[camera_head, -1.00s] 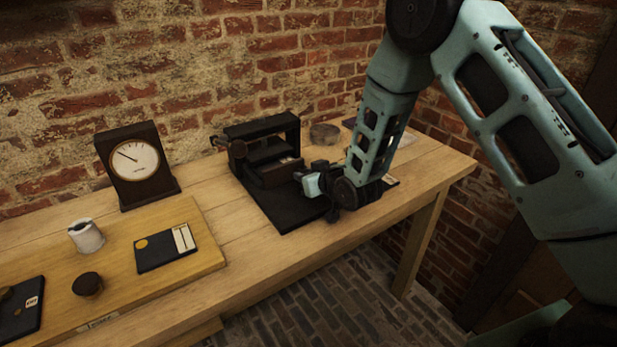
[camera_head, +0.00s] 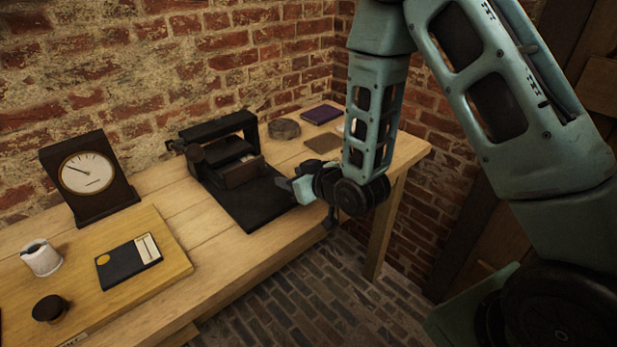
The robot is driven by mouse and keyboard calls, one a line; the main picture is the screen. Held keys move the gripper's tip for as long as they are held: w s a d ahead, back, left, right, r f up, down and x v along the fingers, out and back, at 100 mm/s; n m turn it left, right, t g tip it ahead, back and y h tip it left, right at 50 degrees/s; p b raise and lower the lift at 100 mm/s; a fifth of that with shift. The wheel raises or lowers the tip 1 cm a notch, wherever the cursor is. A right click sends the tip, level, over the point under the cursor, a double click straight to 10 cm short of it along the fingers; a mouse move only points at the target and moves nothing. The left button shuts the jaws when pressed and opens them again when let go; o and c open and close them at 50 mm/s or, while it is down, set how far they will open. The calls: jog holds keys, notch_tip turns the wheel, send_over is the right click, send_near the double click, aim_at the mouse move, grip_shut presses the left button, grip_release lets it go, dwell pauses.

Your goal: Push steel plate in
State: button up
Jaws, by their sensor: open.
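A black frame-like device (camera_head: 214,150) stands on a dark base mat (camera_head: 256,207) at the middle of the bench. A small brownish-grey plate-like piece (camera_head: 243,172) sits upright at its front, under the crossbar; I cannot tell for certain that it is the steel plate, or how deep it sits. My gripper (camera_head: 287,186) is open, at the right edge of the dark base, apart from the piece and to its right. Its fingers are small and dark, and nothing shows between them. The inside of the device is in shadow.
A dial gauge (camera_head: 88,174) stands left. A white cup (camera_head: 41,258), a black puck (camera_head: 50,308) and a dark card (camera_head: 129,262) lie on a wooden board (camera_head: 174,267). A round grey tin (camera_head: 284,129), a flat brown square (camera_head: 322,142) and a purple book (camera_head: 322,114) lie behind right.

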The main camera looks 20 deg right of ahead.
jog(key=p+v, duration=0.5)
jog(key=p, duration=0.3)
jog(key=shift+s+d+r, duration=0.15)
jog(key=shift+s+r, duration=0.1)
jog(key=shift+s, duration=0.05)
jog(key=shift+o, duration=0.2)
jog(key=shift+f, duration=0.1)
